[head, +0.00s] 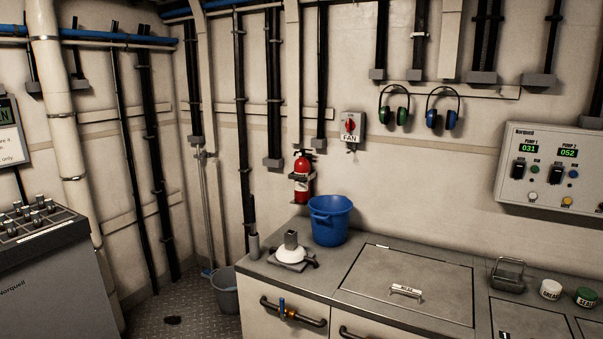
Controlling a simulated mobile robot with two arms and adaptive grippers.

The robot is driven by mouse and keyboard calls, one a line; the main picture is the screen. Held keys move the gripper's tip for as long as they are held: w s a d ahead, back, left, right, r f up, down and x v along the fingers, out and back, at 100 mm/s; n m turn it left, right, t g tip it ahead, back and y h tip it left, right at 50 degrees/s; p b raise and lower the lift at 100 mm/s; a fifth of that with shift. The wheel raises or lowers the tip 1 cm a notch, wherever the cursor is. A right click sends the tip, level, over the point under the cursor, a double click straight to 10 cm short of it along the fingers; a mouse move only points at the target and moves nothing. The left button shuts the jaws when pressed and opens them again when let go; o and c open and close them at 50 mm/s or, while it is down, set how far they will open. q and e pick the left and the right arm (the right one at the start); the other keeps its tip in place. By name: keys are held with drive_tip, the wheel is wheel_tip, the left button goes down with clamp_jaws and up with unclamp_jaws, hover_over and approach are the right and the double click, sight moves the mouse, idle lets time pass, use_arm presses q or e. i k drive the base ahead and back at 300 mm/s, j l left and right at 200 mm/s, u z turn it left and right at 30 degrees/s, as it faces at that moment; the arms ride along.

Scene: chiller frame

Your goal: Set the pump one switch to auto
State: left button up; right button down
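A pale control panel (552,189) hangs on the wall at the right and runs close to the picture's edge. The pump one switch (519,169) is a dark switch on its left, below a green display (528,148) reading 031. The pump two switch (557,174) is similar, below a display (567,153) reading 052. Small round lamps sit beside and below both switches. The switches are too small to tell their settings. Neither of my grippers is in view.
A grey counter (340,265) with a closed hatch (415,285) runs below the panel.

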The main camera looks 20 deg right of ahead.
sight(518, 168)
drive_tip(key=z, duration=1.9)
drive_tip(key=i+j, duration=0.15)
drive_tip(key=i, duration=0.4)
drive_tip(key=i+j+u, duration=0.1)
drive_tip(key=i, duration=0.45)
drive_tip(key=i+j, duration=0.15)
drive_tip(key=i, duration=0.45)
drive_tip(key=j+u, duration=0.05)
